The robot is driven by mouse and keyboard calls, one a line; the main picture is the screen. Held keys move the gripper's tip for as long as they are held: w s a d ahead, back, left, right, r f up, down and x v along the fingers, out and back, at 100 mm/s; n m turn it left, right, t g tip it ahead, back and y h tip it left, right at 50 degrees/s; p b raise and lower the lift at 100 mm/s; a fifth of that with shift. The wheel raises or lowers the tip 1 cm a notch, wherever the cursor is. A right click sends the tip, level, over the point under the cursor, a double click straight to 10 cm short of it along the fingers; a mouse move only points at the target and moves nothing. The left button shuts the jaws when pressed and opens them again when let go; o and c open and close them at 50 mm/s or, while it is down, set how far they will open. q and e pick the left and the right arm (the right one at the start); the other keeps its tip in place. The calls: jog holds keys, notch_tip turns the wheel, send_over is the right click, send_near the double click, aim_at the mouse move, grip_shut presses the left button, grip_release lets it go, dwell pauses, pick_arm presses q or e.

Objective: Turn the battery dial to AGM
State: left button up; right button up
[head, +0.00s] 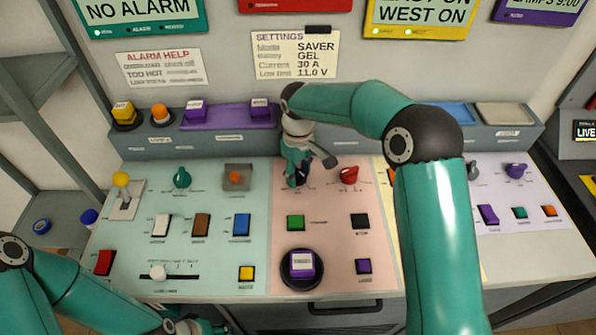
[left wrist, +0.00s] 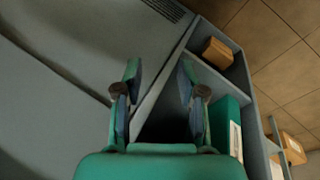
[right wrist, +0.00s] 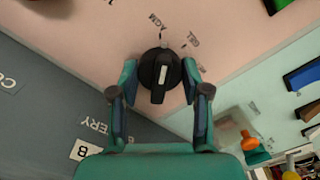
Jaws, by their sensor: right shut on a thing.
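The black battery dial (right wrist: 160,75) shows in the right wrist view on the pink panel. It carries a white stripe that runs roughly up and down in that view. The AGM label (right wrist: 155,21) and the GEL label (right wrist: 194,40) lie beyond it. My right gripper (right wrist: 160,72) is shut on the dial, one finger on each side; in the head view the gripper (head: 298,170) largely hides it. My left gripper (left wrist: 160,70) is open and empty, low beside the console's front. In the head view it shows only partly at the bottom edge.
The settings card (head: 295,54) on the wall reads SAVER, GEL, 30 A and 11.0 V. A red knob (head: 349,175) stands just right of my right gripper. A green button (head: 295,222) and a black button (head: 360,221) sit nearer on the pink panel.

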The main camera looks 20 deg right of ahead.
aim_at(298, 171)
jog(key=shift+r+n, duration=0.1)
jog(key=shift+n, duration=0.7)
jog(key=o, duration=1.1)
jog(key=shift+o, duration=0.2)
notch_tip(298, 171, up, 12)
